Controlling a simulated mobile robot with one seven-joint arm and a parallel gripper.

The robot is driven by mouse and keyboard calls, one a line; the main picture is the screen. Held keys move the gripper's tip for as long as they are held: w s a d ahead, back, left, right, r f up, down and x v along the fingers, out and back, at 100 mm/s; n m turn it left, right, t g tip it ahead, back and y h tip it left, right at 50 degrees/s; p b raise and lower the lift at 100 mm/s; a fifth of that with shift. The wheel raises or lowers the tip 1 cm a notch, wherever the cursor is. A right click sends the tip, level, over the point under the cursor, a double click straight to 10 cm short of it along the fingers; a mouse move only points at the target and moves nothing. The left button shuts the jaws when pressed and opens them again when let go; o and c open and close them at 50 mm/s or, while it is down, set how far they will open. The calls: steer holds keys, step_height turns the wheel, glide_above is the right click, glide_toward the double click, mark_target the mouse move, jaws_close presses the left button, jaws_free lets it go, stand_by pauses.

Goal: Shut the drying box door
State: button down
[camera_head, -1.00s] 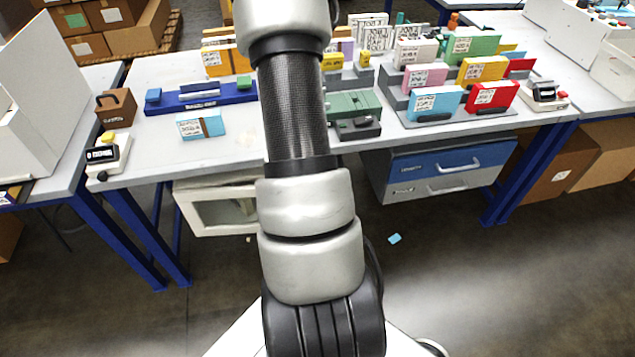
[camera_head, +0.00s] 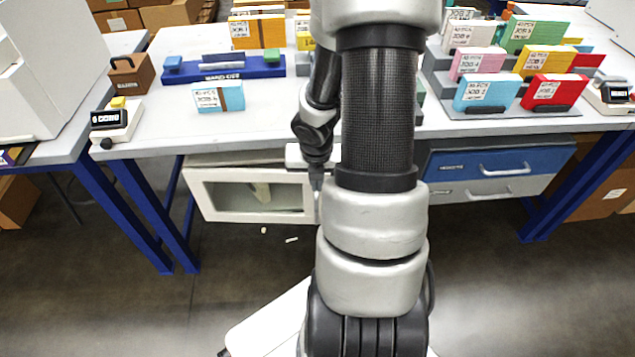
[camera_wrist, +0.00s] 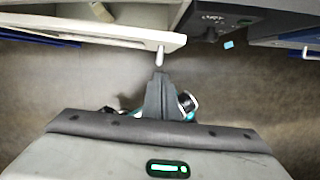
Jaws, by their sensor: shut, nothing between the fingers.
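The drying box (camera_head: 225,160) is a white box under the table, left of my arm in the head view. Its white-framed, windowed door (camera_head: 250,216) stands ajar; in the wrist view the door (camera_wrist: 85,30) is angled out from the box, with a gap behind it. A pale handle (camera_wrist: 160,54) sticks out near the door's right end. My gripper (camera_wrist: 159,76) is shut and empty, its tips just in front of the handle; I cannot tell if they touch. In the head view my gripper (camera_head: 316,182) is at the door's right end, partly hidden by my forearm.
A drawer unit with a blue drawer (camera_head: 500,164) and a grey drawer (camera_head: 480,190) hangs right of my arm. A blue table leg (camera_head: 150,220) stands left of the box. The floor (camera_head: 245,265) in front is mostly clear, with small pale scraps.

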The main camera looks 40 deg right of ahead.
steer(key=shift+w+d+f, duration=0.45)
steer(key=shift+w+d, duration=0.1)
steer(key=shift+w, duration=0.1)
steer(key=shift+w+d+f, duration=0.45)
steer(key=shift+w+d, duration=0.05)
steer(key=shift+w, duration=0.1)
steer(key=shift+w+d, duration=0.35)
steer(key=shift+w, duration=0.15)
